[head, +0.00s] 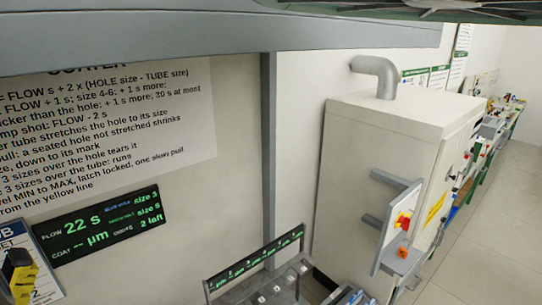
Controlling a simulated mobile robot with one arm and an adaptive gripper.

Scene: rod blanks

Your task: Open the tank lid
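I cannot make out a tank or a tank lid in the head view. A large cream cabinet (375,150) with a grey bent pipe (376,75) on top stands right of centre; nothing on it reads clearly as a tank lid. My gripper is not in view.
A rule sign (110,130) and a dark display (98,226) reading FLOW 22 s are on the left. A yellow-and-black object (20,272) is at lower left. A grey rack (255,278) stands below centre. A panel with a red knob (403,220) juts from the cabinet. Floor (490,240) is clear at right.

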